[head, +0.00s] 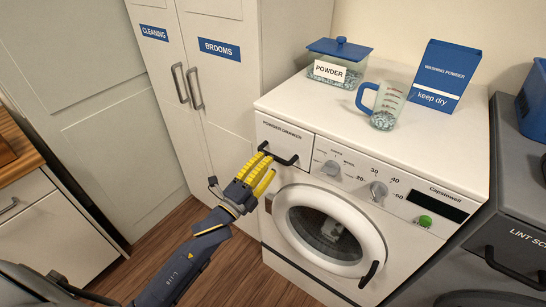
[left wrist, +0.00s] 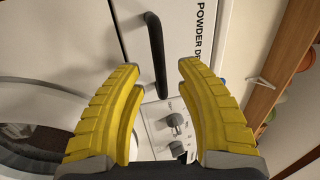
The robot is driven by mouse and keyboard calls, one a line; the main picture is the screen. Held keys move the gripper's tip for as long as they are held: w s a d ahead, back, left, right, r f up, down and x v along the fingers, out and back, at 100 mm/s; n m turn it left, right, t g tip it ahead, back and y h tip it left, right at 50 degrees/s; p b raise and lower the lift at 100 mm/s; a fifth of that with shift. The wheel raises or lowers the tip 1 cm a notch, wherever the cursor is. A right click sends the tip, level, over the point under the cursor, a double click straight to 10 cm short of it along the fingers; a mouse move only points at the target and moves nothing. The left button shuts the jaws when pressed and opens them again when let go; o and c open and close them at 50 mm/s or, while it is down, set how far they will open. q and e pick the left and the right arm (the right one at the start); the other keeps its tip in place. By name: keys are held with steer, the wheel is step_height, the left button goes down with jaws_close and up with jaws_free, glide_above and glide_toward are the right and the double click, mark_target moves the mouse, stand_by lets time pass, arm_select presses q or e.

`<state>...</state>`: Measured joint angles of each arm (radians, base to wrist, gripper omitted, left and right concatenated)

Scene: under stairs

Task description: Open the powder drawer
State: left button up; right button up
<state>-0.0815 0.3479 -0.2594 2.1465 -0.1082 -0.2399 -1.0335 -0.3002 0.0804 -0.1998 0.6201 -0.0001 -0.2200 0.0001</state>
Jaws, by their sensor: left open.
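The powder drawer (head: 285,134) is at the top left of the washing machine's front, and its face looks flush with the machine. Its dark bar handle (head: 283,157) runs across the drawer face. My left gripper (head: 263,170) is in front of the drawer with its yellow fingers at the handle's left part. In the left wrist view, the handle (left wrist: 156,55) lies between and beyond the open fingertips (left wrist: 155,72), and neither finger visibly touches it. The drawer label (left wrist: 202,35) shows partly there. My right gripper is not in view.
The washing machine (head: 350,225) has a round door and knobs (head: 378,190) just below and right of the drawer. A powder box (head: 335,65), a measuring cup (head: 383,105) and a washing powder carton (head: 443,75) stand on top. Cabinets with handles (head: 187,87) stand at the left. Wooden floor (head: 225,270) lies in front.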

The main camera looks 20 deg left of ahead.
mark_target(273, 155)
arm_select(q)
steer(key=shift+x, duration=1.85)
steer(key=shift+c, duration=0.3)
jaws_close()
